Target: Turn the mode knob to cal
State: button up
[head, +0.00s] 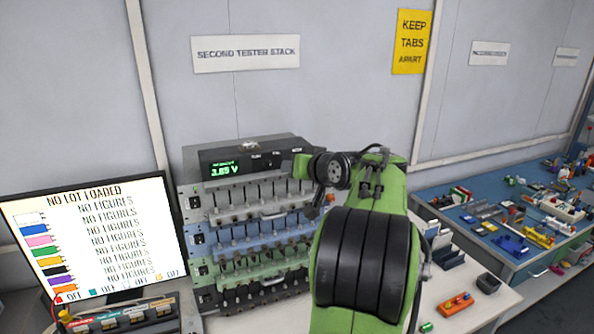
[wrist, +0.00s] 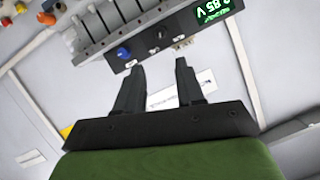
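A black tester box (head: 272,161) with a green display sits on top of the tester stack; the display reads about 3.8 V, last digit unclear. In the wrist view its dark front panel (wrist: 141,49) carries a blue knob (wrist: 123,52) and a dark round knob (wrist: 161,33). I cannot tell which one is the mode knob, and no cal mark is readable. My gripper (wrist: 160,64) is open and empty, its two fingers pointing at the panel, apart from both knobs as far as I can see. In the head view my arm hides the gripper and the box's right end.
Below the box, grey, blue and green tester units (head: 246,229) hold rows of cell clamps. A monitor (head: 92,240) stands at left, with a tray of coloured items (head: 122,319) in front. An orange block (head: 456,304) lies on the bench at right. A blue workbench (head: 433,199) with clutter stands beyond.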

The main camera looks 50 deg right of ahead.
jog(key=shift+o, duration=1)
jog(key=shift+f, duration=0.1)
jog(key=shift+o, duration=0.4)
notch_tip(320, 180, down, 6)
jog(key=a+n+t+h+b, duration=0.1)
jog(key=t+h+b, duration=0.1)
jog(key=b, duration=0.9)
jog(key=shift+w+a+f+n+t+h, duration=0.2)
jog(key=shift+a+n+t+h, duration=0.1)
jog(key=shift+n+h, duration=0.1)
jog(key=h+p, duration=0.1)
jog(key=p, duration=0.2)
send_near(269, 166)
jog(key=shift+n+t, duration=0.3)
jog(key=x, duration=0.8)
jog(key=shift+w+d+f, duration=0.2)
jog(key=shift+d+f, duration=0.05)
